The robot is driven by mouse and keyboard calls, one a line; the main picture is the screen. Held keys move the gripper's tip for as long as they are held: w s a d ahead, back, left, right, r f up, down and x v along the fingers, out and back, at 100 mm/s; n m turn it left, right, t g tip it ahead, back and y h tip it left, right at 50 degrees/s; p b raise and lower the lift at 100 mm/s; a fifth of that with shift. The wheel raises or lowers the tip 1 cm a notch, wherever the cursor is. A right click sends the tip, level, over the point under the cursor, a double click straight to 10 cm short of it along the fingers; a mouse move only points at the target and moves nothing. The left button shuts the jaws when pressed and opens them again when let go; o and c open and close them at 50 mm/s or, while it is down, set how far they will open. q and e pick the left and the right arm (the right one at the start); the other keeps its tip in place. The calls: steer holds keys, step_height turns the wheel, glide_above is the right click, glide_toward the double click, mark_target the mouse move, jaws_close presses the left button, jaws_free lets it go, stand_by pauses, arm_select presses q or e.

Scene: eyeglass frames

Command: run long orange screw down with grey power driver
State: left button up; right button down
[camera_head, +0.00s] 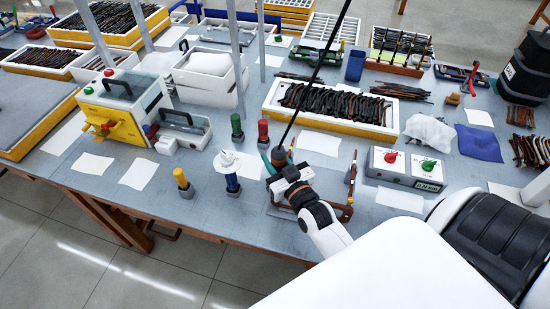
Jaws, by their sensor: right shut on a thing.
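My right gripper (284,180) is at the front edge of the table, shut on what looks like the power driver (278,155). My left gripper is not in view.
A control box (405,168) is to the right. Behind is a tray of frames (273,105). Paper sheets lie on the table.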

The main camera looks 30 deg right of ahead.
mark_target(275, 146)
steer(key=shift+s+f, duration=0.1)
steer(key=shift+f, duration=0.4)
stand_by(2.1)
steer(key=shift+r, duration=0.1)
steer(key=shift+r+p, duration=3.1)
steer(key=shift+p, duration=0.05)
